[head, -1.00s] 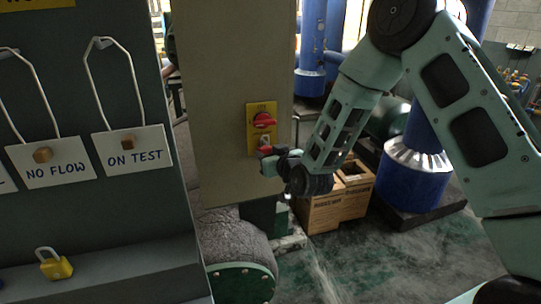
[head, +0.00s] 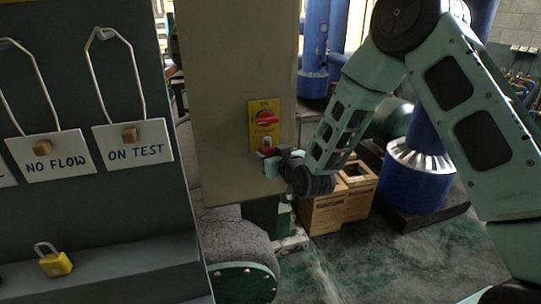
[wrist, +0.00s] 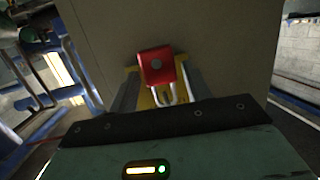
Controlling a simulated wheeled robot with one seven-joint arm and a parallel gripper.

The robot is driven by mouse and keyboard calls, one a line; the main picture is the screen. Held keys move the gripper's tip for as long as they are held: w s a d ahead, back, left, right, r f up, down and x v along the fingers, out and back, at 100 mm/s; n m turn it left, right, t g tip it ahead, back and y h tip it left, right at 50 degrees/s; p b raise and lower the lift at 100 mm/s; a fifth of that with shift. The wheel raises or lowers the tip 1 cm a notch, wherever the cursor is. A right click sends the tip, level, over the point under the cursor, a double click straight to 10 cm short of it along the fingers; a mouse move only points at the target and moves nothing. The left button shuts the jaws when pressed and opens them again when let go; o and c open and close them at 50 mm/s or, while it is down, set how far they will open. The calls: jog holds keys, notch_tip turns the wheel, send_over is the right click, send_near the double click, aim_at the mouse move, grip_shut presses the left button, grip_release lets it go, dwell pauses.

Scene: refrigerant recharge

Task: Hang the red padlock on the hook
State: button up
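The red padlock (wrist: 157,66) shows in the wrist view with its pale shackle in front of the yellow switch plate (wrist: 147,101). My gripper (wrist: 158,82) has a finger close along each side of the padlock body and appears shut on it. In the head view my gripper (head: 265,160) is just below the red switch handle (head: 266,117), at the lower end of the plate. The fingers mostly hide the padlock there, and I cannot tell whether the shackle passes through anything. Hooks (head: 104,34) on the dark board at left carry wire-hung tags.
A yellow padlock (head: 55,263) sits on the board's ledge. The beige cabinet (head: 215,100) is beside my gripper.

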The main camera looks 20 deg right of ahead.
jog(key=shift+o, duration=0.7)
jog(key=p+v, duration=0.1)
jog(key=v, duration=1)
jog(key=shift+s+r+p, duration=0.35)
jog(key=shift+r+p, duration=0.05)
jog(key=shift+r, duration=0.05)
jog(key=shift+s+d+p, duration=0.1)
jog(key=shift+s+p, duration=0.05)
jog(key=shift+p, duration=1)
jog(key=shift+s+r+p, duration=0.1)
jog(key=shift+p, duration=0.55)
jog(key=shift+f+p+v, duration=0.15)
jog(key=shift+p+v, duration=1.1)
jog(key=shift+p, duration=0.45)
jog(key=shift+f+p+v, duration=0.2)
jog(key=shift+p+v, duration=1.05)
jog(key=shift+p, duration=0.45)
